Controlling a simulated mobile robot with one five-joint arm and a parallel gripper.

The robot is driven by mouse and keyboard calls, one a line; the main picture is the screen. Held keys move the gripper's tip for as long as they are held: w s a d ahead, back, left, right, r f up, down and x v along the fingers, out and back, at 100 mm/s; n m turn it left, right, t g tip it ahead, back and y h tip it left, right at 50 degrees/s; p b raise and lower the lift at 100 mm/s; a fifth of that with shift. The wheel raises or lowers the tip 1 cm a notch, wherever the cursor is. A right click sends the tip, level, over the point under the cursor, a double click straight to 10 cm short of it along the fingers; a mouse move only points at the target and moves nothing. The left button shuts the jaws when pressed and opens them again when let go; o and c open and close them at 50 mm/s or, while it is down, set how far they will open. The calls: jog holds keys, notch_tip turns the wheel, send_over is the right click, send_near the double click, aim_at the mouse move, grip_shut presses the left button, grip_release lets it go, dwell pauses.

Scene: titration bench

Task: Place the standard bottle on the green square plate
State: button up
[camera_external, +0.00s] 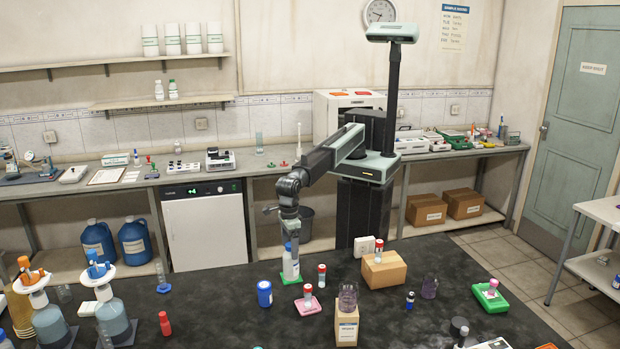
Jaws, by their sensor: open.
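A white bottle with a blue cap (290,267), likely the standard bottle, stands upright at the back of the dark bench. Its label is too small to read. It stands on a green square plate (283,280), whose edges show around the bottle's base. My gripper (289,240) points down right above the bottle, its open jaws at about cap height. I cannot tell whether the fingers touch the cap.
A pink plate (313,311) with a red-capped vial and a blue jar (264,293) stand close in front of the bottle. Two cardboard boxes (384,270) (347,325) lie to the right. Large dispenser bottles (49,322) crowd the left.

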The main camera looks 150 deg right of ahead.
notch_tip(320, 180, up, 7)
jog(key=p, duration=0.5)
jog(key=shift+f, duration=0.1)
jog(key=shift+s+f, duration=0.1)
jog(key=s+d+m, duration=0.3)
jog(key=s+m, duration=0.6)
jog(key=m, duration=0.5)
jog(key=s+d+m, duration=0.4)
jog(key=s+m, duration=0.6)
jog(key=m, duration=0.4)
jog(key=shift+s+d+m, duration=0.3)
jog(key=shift+m, duration=0.1)
